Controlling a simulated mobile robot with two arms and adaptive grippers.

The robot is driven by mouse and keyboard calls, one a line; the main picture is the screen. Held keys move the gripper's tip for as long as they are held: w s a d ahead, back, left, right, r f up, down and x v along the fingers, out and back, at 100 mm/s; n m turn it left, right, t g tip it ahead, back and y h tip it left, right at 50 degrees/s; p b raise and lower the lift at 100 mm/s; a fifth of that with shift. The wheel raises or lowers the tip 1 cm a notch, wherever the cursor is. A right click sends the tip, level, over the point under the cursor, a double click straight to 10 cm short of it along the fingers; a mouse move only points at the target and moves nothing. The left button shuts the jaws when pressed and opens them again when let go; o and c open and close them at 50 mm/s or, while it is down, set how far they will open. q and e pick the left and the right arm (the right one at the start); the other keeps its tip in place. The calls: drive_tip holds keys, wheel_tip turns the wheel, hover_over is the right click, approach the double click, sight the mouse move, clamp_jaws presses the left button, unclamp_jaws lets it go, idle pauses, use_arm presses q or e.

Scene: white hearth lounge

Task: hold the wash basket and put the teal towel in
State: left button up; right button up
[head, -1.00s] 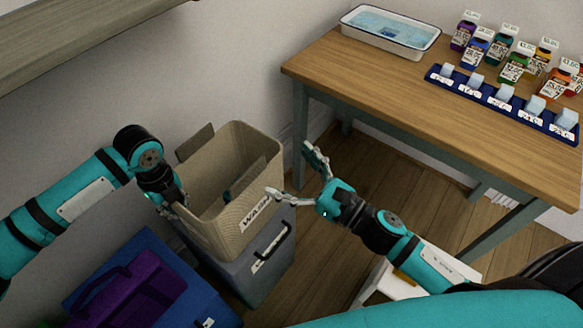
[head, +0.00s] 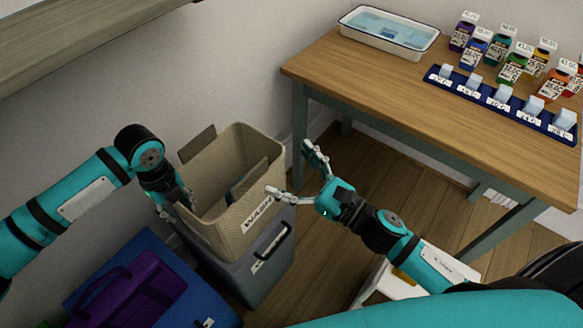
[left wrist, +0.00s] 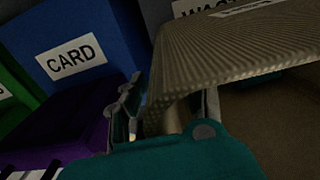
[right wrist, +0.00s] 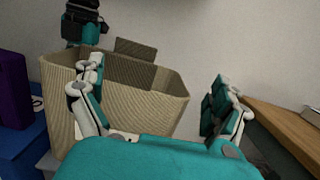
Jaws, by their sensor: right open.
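The beige wash basket (head: 222,222), labelled WASH, stands upright on a grey bin. My left gripper (head: 182,197) is at its left rim. In the left wrist view the fingers (left wrist: 170,112) lie on both sides of the basket wall (left wrist: 225,50), drawn in close on it. My right gripper (head: 292,172) is open and empty, just right of the basket; its spread fingers also show in the right wrist view (right wrist: 160,105), in front of the basket (right wrist: 145,108). A dark grey-green strip (head: 250,180) shows inside the basket; I cannot tell whether it is the teal towel.
A wooden table (head: 400,95) at the right holds a white basin (head: 390,32), several bottles and a blue rack (head: 500,102). The grey bin (head: 262,270) is under the basket. A blue bin (head: 205,300) with a purple bag (head: 130,290) is at the lower left. Floor shows between bin and table.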

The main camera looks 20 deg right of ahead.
use_arm(q)
drive_tip(key=shift+r, duration=0.15)
wheel_tip(320, 180, up, 12)
drive_tip(key=shift+f, duration=0.1)
idle(0.3)
